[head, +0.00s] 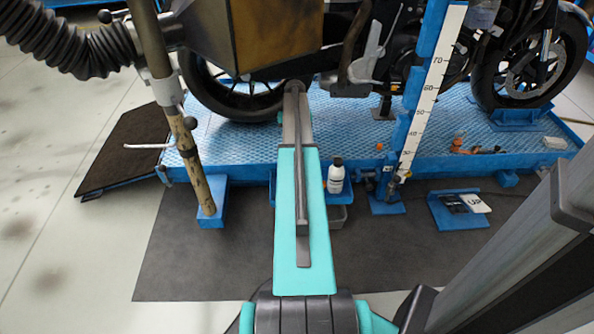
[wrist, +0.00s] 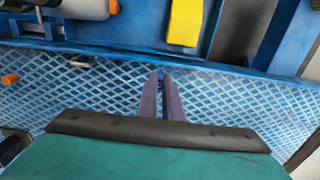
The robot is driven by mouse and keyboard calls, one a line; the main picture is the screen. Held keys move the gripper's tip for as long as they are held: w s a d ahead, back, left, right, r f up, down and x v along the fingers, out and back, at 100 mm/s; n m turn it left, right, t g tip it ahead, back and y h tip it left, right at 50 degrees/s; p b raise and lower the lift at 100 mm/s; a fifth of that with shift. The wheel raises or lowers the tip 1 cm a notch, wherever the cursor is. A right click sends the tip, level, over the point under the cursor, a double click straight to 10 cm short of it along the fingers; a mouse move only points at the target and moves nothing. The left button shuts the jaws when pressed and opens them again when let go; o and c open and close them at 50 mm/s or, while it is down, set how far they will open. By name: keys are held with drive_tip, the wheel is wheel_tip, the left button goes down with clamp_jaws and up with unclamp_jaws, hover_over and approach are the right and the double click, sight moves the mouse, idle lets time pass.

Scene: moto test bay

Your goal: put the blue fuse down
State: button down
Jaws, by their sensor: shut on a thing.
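My gripper (wrist: 163,82) shows in the wrist view as two thin purple-grey fingers close together, over the blue lattice-patterned platform (wrist: 235,105). It is shut on the blue fuse (wrist: 161,75), of which only a tiny blue bit shows at the fingertips. I cannot tell whether the fuse touches the platform. In the head view my own arm reaches to the platform (head: 245,140) and hides the gripper and the fuse.
A motorcycle with a dark rear wheel (head: 215,92) stands on the platform. A white ruler post (head: 432,90) rises at right. A white bottle (head: 336,175) stands in front. The wrist view shows a yellow block (wrist: 185,22) and an orange piece (wrist: 10,79). The lattice around my fingers is mostly clear.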

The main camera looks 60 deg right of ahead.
drive_tip(key=s+a+b, duration=0.3)
drive_tip(key=s+a, duration=0.2)
drive_tip(key=a, duration=0.3)
drive_tip(key=shift+s+a+f, duration=0.25)
drive_tip(key=shift+s+f, duration=0.15)
drive_tip(key=shift+f, duration=0.05)
wheel_tip(320, 180, down, 4)
drive_tip(key=shift+r+b, duration=0.2)
drive_tip(key=shift+b, duration=1.05)
drive_tip(key=shift+f, duration=0.6)
drive_tip(key=c, duration=1.9)
unclamp_jaws()
drive_tip(key=shift+r, duration=0.25)
